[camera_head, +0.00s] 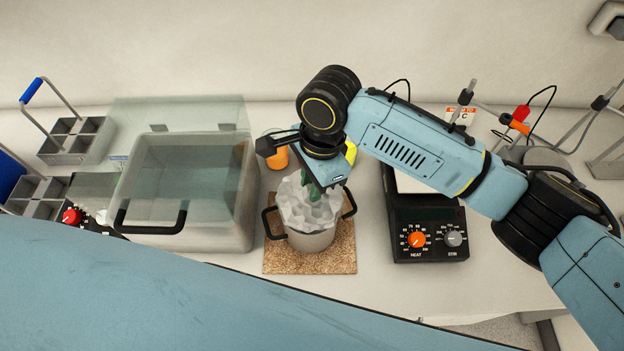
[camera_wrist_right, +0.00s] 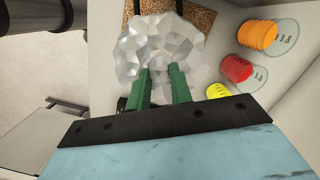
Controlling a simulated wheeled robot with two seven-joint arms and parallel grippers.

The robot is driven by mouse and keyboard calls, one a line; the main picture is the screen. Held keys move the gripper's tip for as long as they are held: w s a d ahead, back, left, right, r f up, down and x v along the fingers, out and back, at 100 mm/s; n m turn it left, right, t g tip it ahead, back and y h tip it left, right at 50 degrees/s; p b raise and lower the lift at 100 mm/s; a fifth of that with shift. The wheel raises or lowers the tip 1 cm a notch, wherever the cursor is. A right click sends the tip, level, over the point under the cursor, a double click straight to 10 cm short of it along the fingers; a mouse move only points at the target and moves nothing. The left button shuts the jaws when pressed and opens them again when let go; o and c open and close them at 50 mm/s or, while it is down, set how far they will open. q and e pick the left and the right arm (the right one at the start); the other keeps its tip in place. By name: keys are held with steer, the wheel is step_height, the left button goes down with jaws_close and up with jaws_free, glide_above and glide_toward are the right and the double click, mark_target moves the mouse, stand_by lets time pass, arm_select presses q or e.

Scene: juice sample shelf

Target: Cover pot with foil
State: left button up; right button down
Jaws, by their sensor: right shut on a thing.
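The pot (camera_head: 311,240) stands on a brown cork mat (camera_head: 340,262), with a black handle on each side. The crumpled silver foil (camera_head: 305,212) lies over the pot's top, and its front edge hangs just over the rim. My right gripper (camera_head: 313,190) is above the pot with its green fingers at the foil. In the right wrist view the fingers (camera_wrist_right: 158,78) reach onto the near edge of the foil (camera_wrist_right: 155,45), shut on it. The pot's opening is hidden under the foil. My left gripper is out of view; a blue arm link of mine crosses the bottom.
A clear lidded tank (camera_head: 190,190) with black handles stands left of the pot. A black hotplate with dials (camera_head: 428,232) stands to the right. Orange, red (camera_wrist_right: 236,69) and yellow pieces lie near the pot. Grey racks (camera_head: 75,140) are at far left.

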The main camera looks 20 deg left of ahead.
steer(key=shift+f+b, duration=0.3)
steer(key=shift+f, duration=0.15)
steer(key=shift+f+b, duration=0.25)
steer(key=shift+b, duration=0.05)
steer(key=shift+f+b, duration=0.25)
steer(key=shift+b, duration=0.15)
steer(key=shift+f, duration=0.25)
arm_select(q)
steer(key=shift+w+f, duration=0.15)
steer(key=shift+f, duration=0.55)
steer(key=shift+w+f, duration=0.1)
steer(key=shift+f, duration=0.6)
arm_select(e)
steer(key=shift+f, duration=1)
steer(key=c, duration=1.2)
jaws_free()
steer(key=shift+o, duration=0.2)
